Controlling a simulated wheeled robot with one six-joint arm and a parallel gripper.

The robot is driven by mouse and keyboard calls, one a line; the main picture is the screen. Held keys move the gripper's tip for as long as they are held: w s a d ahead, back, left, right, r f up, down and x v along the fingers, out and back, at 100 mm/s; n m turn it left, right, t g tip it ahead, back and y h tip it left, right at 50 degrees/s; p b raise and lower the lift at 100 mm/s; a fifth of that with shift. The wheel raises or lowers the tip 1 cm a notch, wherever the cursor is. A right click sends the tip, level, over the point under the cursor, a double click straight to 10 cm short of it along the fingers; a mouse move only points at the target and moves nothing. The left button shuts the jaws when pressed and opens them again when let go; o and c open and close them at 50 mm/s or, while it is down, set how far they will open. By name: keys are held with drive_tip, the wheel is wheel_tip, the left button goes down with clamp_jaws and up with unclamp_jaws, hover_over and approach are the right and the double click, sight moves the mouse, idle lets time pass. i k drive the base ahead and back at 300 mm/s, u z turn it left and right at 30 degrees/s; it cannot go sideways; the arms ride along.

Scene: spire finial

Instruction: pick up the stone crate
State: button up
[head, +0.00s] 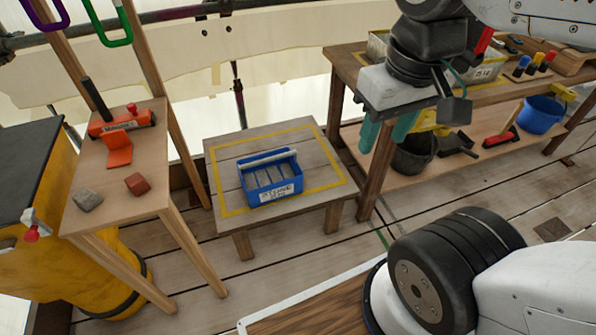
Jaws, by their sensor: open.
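The stone crate (253,196) is a small blue open box with a pale bar handle (267,158) across its top and a white label on its front. It holds several grey stone blocks. It sits upright on a low wooden table (325,198), inside a yellow outlined square. My gripper (386,131) hangs at the upper right with two teal fingers apart and nothing between them. It appears to the right of the crate and apart from it, in front of the workbench.
At left, a wooden stand (124,182) holds a red tool (122,123), a grey stone (87,200) and a red block (137,184). The workbench (342,62) at right carries a blue bucket (540,115) and a black bucket (414,155) on its lower shelf. The low table around the crate is clear.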

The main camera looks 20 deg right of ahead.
sight(270, 177)
drive_tip(key=k, duration=0.65)
drive_tip(key=u, duration=0.4)
drive_tip(key=i, duration=1.15)
drive_tip(key=u, duration=0.5)
